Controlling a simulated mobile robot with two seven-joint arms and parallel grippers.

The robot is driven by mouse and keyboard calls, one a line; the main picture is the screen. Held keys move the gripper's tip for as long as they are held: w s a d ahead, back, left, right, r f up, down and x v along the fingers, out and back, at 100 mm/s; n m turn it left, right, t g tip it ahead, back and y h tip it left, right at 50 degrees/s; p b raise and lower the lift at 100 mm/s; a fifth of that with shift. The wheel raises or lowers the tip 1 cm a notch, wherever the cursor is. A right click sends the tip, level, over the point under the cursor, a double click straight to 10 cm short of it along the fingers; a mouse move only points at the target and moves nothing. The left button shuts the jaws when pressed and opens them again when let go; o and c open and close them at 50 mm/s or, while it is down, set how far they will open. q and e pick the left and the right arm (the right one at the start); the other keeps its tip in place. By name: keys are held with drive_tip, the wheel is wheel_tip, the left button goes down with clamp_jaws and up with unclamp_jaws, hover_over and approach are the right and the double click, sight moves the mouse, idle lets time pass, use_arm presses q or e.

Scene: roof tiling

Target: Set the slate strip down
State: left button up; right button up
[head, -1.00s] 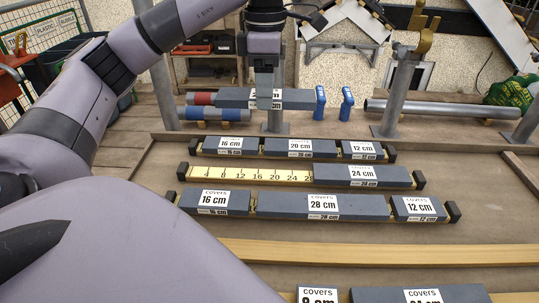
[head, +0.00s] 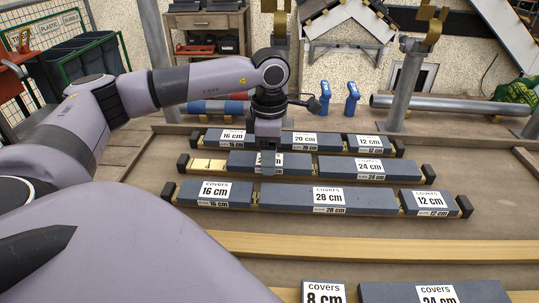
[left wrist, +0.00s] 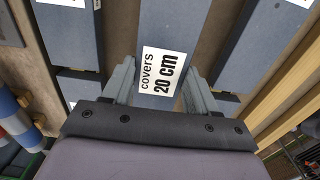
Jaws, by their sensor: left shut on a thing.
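My left gripper (head: 268,156) is shut on a dark grey slate strip (head: 240,161), whose label reads covers 20 cm in the left wrist view (left wrist: 166,36). The strip is over the middle batten, left of the 24 cm slate (head: 370,167) and lined up with it. It covers most of the yellow number scale (head: 207,163); only the left end shows. The strip looks level and about at batten height; I cannot tell whether it touches. In the left wrist view the fingers grip it from both sides. My right gripper is not in view.
The back row holds 16, 20 and 12 cm slates (head: 313,147). Two blue-handled tools (head: 352,97) and a grey pipe (head: 440,105) are behind.

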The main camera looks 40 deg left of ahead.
use_arm(q)
drive_tip(key=shift+f, duration=0.2)
drive_tip(key=shift+f, duration=0.15)
drive_tip(key=o, duration=1.3)
drive_tip(key=shift+c, duration=0.2)
wheel_tip(320, 180, up, 12)
drive_tip(key=p, duration=0.1)
drive_tip(key=shift+r, duration=0.25)
drive_tip(key=shift+s+d, duration=0.1)
